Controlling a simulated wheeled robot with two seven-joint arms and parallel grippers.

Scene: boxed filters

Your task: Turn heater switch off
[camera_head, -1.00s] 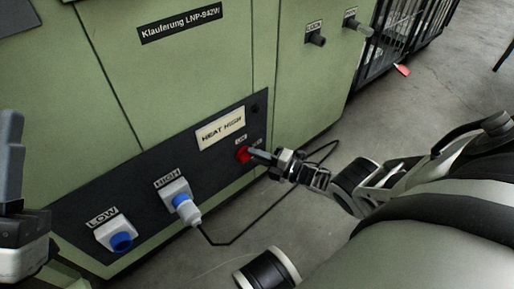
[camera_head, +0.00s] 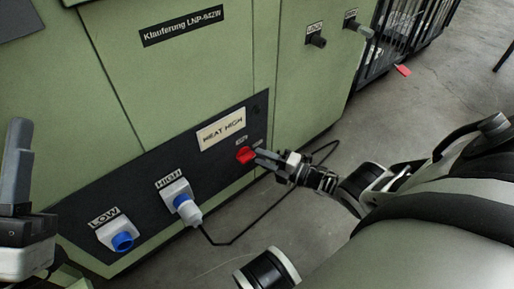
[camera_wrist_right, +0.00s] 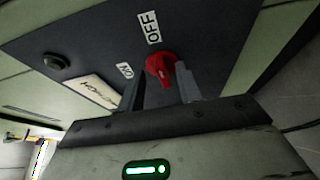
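The heater switch is a red rotary knob (camera_head: 245,155) on the dark panel of the green machine, right of the HIGH socket. It also shows in the right wrist view (camera_wrist_right: 158,66), with an OFF label above it and an ON label to its left. Its raised grip slants toward the gripper. My right gripper (camera_head: 262,160) is in front of the knob. In the wrist view its fingers (camera_wrist_right: 160,88) are apart, one on each side of the knob's grip, and I see no clear contact. My left gripper (camera_head: 17,165) is at the left edge, with one finger clearly visible.
A HEAT HIGH plate (camera_head: 221,130) sits above the knob. A grey plug (camera_head: 181,201) is in the HIGH socket, its black cable (camera_head: 262,217) running over the floor. The LOW socket (camera_head: 118,235) has a blue cover.

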